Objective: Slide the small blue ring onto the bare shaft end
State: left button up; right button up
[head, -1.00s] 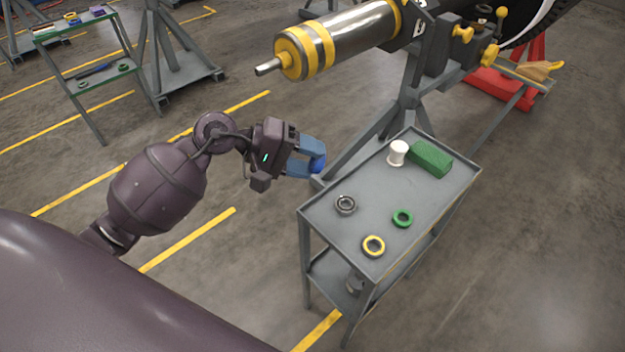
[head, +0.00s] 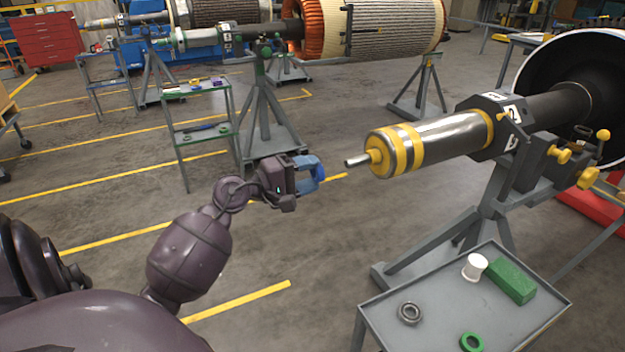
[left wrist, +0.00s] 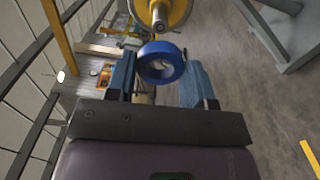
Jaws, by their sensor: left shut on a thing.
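The small blue ring (left wrist: 161,63) is held between the two blue fingers of my left gripper (left wrist: 158,78). In the head view the ring (head: 319,170) shows at the tips of my left gripper (head: 308,175), which is shut on it. The bare shaft end (head: 357,161) is a thin metal stub on the yellow-banded rotor shaft (head: 430,143). The ring is left of the stub and a little lower in the head view, apart from it. In the left wrist view the stub (left wrist: 161,22) shows just beyond the ring, near the top. My right gripper is not in view.
A grey cart (head: 400,342) at lower right holds a metal bearing (head: 410,313), a green ring (head: 471,342), a white cylinder (head: 474,267) and a green block (head: 511,281). A grey stand (head: 490,215) carries the shaft. Open floor lies below the shaft end.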

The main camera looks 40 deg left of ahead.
aim_at(346, 164)
pick_arm(q)
jog(key=shift+x, duration=1.05)
jog(key=shift+p+x, duration=0.4)
jog(key=shift+x, duration=0.8)
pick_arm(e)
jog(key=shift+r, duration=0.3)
pick_arm(q)
jog(key=shift+w+d, duration=0.1)
jog(key=shift+w, duration=0.05)
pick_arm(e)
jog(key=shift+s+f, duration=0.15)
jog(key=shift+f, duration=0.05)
pick_arm(q)
jog(key=shift+w+d, duration=0.15)
jog(key=shift+w, duration=0.15)
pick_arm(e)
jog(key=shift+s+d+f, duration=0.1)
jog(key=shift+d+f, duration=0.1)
pick_arm(q)
jog(key=shift+w+d+b, duration=0.2)
jog(key=shift+w+b, duration=0.2)
jog(key=shift+w, duration=0.1)
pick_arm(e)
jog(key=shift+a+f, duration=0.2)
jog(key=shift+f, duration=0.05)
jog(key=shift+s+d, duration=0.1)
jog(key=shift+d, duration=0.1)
